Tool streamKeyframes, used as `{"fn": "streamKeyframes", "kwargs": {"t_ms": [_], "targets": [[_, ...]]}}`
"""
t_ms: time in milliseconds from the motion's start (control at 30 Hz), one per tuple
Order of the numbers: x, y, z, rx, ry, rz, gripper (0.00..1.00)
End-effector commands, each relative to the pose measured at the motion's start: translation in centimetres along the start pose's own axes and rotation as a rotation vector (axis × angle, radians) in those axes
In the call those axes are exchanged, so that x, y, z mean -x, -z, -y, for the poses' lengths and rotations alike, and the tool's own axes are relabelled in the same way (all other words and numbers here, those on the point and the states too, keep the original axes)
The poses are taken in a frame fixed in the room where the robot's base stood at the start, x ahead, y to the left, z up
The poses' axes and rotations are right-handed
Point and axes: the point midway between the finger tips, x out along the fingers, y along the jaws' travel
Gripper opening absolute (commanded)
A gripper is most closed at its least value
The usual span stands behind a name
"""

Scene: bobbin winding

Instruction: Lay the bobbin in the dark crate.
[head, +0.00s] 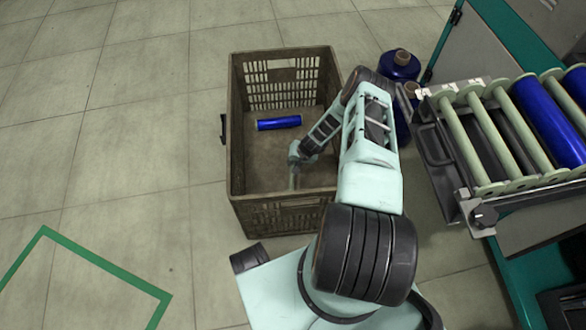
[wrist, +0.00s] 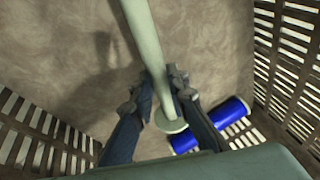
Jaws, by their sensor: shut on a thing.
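My gripper (wrist: 163,88) is shut on a bare, pale green bobbin (wrist: 140,32), a slim rod with a round flange at its near end. The gripper (head: 297,155) reaches down inside the dark crate (head: 236,150) in the head view. The held bobbin shows there only as a small pale piece (head: 293,180) below the gripper. In the wrist view it looks to be above the crate floor (wrist: 60,50), with a shadow at its left. A blue-wound bobbin (head: 279,123) lies on the crate floor; it shows at the lower right in the wrist view (wrist: 228,113).
Slatted crate walls (wrist: 290,60) stand close on both sides. To the right, a rack (head: 440,150) holds several pale green and blue bobbins. Blue spools (head: 399,67) stand between crate and rack. The tiled floor (head: 130,150) at left is clear.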

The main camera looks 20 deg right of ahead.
Motion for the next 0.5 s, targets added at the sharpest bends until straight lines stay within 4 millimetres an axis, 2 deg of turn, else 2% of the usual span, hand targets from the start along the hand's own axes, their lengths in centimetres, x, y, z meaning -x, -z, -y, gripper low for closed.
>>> {"fn": "streamKeyframes", "kwargs": {"t_ms": [167, 333, 500], "targets": [[-1.4, -0.4, -0.4, 0.000, 0.000, 0.000, 0.00], [-3.8, -1.1, -1.0, 0.000, 0.001, 0.001, 0.00], [-4.0, -1.0, -1.1, 0.000, 0.001, -0.001, 0.00]]}}
